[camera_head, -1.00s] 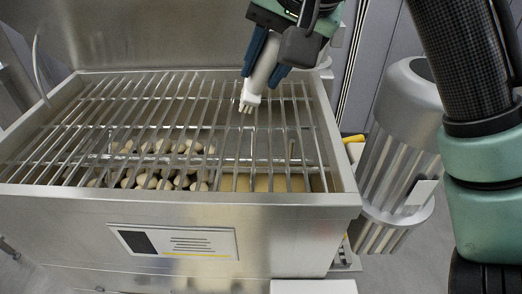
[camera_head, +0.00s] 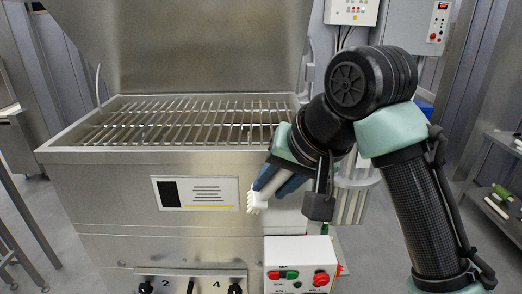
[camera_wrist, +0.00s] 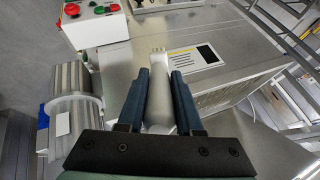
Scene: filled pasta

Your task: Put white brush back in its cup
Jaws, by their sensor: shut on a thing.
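The white brush (camera_head: 257,203) is held in my gripper (camera_head: 270,187), in front of the steel machine's upper right front. It points down and to the left, bristle end outermost. In the wrist view the brush (camera_wrist: 160,95) lies between the two blue fingers of my gripper (camera_wrist: 160,78), which are shut on it. Its bristles point away from the wrist. I cannot make out a cup for certain in either view.
The steel machine (camera_head: 105,185) has a grate (camera_head: 180,120) on top and a raised lid (camera_head: 190,50). A control box (camera_head: 300,255) with buttons stands at its front right. A ribbed metal cylinder (camera_head: 351,203), possibly a motor, stands at the machine's right side, partly behind my arm.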

